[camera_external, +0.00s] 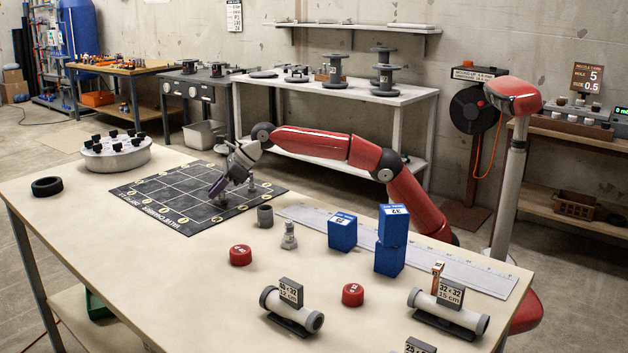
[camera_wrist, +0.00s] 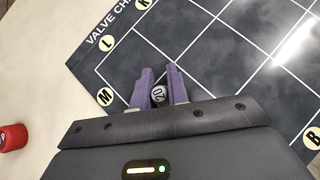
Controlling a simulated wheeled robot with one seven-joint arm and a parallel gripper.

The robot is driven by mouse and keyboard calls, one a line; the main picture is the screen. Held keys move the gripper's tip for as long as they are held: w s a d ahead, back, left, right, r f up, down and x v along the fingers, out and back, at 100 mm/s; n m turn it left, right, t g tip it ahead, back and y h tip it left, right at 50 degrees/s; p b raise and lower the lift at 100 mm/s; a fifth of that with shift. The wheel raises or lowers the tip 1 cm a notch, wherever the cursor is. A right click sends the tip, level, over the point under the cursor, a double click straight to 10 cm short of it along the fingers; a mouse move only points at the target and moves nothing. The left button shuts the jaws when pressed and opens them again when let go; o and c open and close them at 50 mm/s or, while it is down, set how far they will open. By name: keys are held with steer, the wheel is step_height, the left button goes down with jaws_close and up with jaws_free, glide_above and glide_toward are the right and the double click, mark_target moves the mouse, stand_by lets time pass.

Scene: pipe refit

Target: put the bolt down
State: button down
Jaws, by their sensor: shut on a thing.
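My gripper (camera_external: 217,188) is low over the dark gridded mat (camera_external: 165,197) in the external view. In the wrist view its two purple fingers (camera_wrist: 161,88) are shut on the bolt (camera_wrist: 158,94); only its round pale end, marked 20, shows between them. The fingers and the wrist hide the rest of the bolt. I cannot tell whether its lower end touches the mat. The mat has pale grid lines, and yellow lettered discs along its edges.
A small grey upright piece (camera_external: 251,187) stands on the mat right of my gripper. A grey cup (camera_external: 265,216), a grey bolt-like piece (camera_external: 289,237) and a red cap (camera_external: 240,255) stand near the mat. Blue blocks (camera_external: 342,232) stand farther right. A round white holder (camera_external: 115,157) is at left.

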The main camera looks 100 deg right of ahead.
steer(key=c, duration=1.4)
jaws_free()
steer(key=shift+f, duration=0.1)
steer(key=shift+o, duration=0.2)
steer(key=shift+r, duration=0.2)
steer(key=v, duration=1.2)
